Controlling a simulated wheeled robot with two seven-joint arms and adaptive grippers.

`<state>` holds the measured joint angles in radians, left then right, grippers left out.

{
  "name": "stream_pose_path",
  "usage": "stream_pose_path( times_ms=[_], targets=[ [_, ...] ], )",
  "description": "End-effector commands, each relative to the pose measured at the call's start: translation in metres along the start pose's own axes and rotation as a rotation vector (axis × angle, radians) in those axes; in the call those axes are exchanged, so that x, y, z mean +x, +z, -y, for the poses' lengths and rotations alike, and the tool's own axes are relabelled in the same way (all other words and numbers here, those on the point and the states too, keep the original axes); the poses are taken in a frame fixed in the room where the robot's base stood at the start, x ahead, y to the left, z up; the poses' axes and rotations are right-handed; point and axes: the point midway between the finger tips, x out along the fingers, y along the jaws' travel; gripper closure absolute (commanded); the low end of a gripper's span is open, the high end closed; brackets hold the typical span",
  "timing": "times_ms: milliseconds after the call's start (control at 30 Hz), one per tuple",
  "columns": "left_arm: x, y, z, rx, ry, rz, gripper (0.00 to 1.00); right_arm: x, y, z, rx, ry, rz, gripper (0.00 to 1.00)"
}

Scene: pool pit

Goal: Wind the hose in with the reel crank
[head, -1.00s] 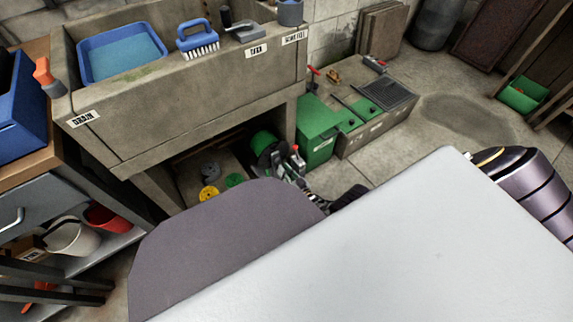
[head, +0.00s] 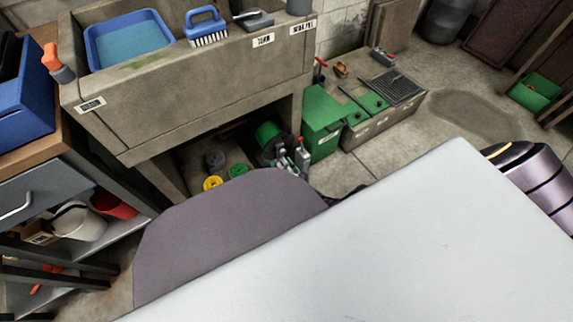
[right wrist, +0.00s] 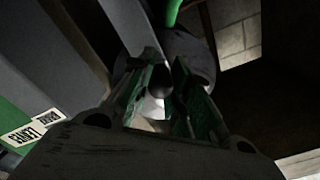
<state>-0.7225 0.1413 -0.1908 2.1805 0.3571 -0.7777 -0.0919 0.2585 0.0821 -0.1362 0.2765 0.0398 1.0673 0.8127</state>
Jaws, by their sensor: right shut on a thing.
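The hose reel (head: 268,150) stands in the dark space under the stone sink, with green hose (head: 267,131) on it. My right gripper (head: 299,158) is at the reel's right side, low beside the green box. In the right wrist view its green-padded fingers (right wrist: 168,98) are closed around a dark rounded piece (right wrist: 160,80), which appears to be the crank handle. Green hose also shows above the fingers there (right wrist: 172,12). The crank arm is mostly hidden by the gripper. My left gripper is not in view.
A green box (head: 322,122) stands close to the right of the gripper. The stone sink (head: 200,105) overhangs the reel. A yellow disc (head: 213,183) and a green disc (head: 238,171) lie on the floor left of the reel. Open floor (head: 470,110) lies to the right.

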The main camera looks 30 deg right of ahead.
Motion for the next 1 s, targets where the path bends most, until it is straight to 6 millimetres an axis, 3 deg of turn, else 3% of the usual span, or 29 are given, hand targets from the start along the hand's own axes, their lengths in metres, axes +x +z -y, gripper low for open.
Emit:
stream_pose_path(
  times_ms=[1000],
  targets=[
    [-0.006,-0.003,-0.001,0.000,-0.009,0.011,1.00,0.001,0.001,0.037,0.849,0.013,-0.014,1.00]
  ],
)
